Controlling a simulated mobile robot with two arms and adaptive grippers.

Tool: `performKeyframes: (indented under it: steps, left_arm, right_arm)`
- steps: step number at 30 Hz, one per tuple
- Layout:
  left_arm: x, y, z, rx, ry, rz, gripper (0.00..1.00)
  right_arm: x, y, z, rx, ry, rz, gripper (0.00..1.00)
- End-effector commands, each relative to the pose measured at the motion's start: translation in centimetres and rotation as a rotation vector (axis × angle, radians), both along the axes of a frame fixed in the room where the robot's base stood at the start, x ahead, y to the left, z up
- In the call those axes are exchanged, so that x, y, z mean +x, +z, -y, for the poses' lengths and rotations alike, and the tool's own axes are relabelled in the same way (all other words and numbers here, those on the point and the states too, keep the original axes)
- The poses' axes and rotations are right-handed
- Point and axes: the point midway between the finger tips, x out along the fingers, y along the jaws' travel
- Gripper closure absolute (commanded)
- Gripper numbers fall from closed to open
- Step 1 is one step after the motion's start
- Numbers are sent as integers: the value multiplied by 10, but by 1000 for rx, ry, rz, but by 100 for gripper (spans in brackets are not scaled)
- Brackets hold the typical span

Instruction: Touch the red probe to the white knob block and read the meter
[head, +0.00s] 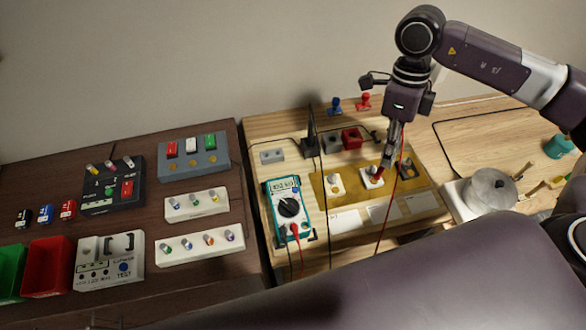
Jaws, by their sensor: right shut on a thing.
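The teal multimeter (300,220) lies on the light wooden board, with a dial and a lit display. The digits are too small to read surely. The white knob block (367,184) sits on a yellow mat (352,193), between a paler cream-topped block (335,185) and a dark block (411,172). My right gripper (387,163) points down right above the white block and is shut on the red probe, mostly hidden by the fingers. A red lead runs down from it. The probe tip appears at the block, but I cannot tell if they touch. My left gripper is out of view.
A black probe stands in a holder (311,140) behind the meter, near a red block (352,139). A grey pot-like thing (490,190) is at the right. Dark table at left holds switch panels and red and green bins (47,268). My own arm fills the foreground.

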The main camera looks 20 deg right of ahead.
Motion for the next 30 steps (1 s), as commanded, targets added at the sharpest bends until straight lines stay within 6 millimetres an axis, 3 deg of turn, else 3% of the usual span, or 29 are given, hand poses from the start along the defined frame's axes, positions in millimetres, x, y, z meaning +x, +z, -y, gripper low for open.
performKeyframes:
  steps: [22,30]
  left_arm:
    - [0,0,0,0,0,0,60]
    - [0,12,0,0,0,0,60]
  right_arm:
    - [0,0,0,0,0,-1,100]
    - [0,19,0,0,0,0,100]
